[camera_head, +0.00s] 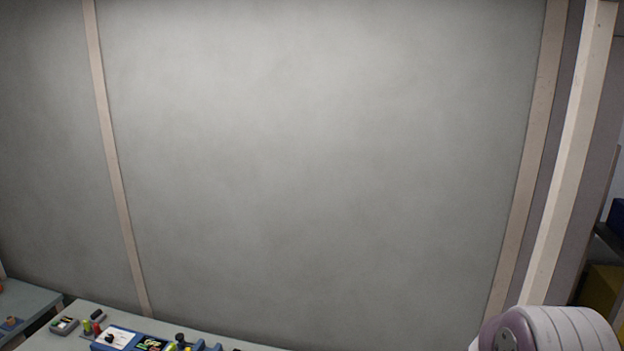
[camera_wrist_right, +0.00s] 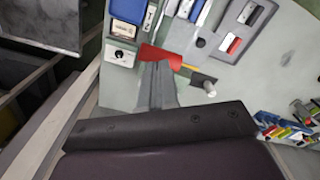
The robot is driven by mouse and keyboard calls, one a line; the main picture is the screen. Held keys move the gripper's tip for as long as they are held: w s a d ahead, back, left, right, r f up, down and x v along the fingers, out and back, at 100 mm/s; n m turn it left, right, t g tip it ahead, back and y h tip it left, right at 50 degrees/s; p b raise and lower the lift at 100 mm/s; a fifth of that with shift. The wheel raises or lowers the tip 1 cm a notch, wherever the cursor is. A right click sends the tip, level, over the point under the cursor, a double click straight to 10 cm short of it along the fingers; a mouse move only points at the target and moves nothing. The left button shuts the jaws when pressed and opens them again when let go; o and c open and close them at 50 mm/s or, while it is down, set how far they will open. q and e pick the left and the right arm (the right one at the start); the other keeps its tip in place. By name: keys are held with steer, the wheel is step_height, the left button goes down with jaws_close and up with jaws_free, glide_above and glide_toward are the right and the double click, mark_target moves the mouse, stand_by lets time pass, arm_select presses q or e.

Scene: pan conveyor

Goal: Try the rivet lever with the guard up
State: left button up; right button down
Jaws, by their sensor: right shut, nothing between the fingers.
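In the right wrist view a red piece (camera_wrist_right: 163,55) lies or stands on the pale bench panel, with a thin yellow part on its right side. A grey and black cylindrical knob or handle end (camera_wrist_right: 202,82) is just right of it. I cannot tell for certain which is the rivet lever and which the guard, nor whether the guard is up. My right gripper (camera_wrist_right: 157,68) is shut and empty, its fingers just below the red piece and overlapping it in the picture. Whether they touch is unclear. My left gripper is in neither view.
A box with a round dial (camera_wrist_right: 122,54) sits left of the red piece. In the head view, a large grey wall panel (camera_head: 310,170) stands behind the bench (camera_head: 150,323).

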steer(key=shift+f+b, duration=0.85)
steer(key=shift+f, duration=0.45)
stand_by(1.5)
steer(key=shift+r, duration=0.1)
stand_by(0.9)
step_height(320, 180, up, 9)
steer(key=p, duration=0.8)
steer(key=s+a+f+m+b, duration=0.1)
steer(key=s+f+b, duration=0.3)
steer(key=b, duration=0.5)
steer(key=s+a+f+m+t+b, duration=0.1)
steer(key=s+a+f+b, duration=0.3)
steer(key=b, duration=0.5)
step_height(320, 180, down, 3)
steer(key=shift+s+a+r+m, duration=0.15)
steer(key=shift+s+m, duration=0.3)
steer(key=shift+m, duration=0.05)
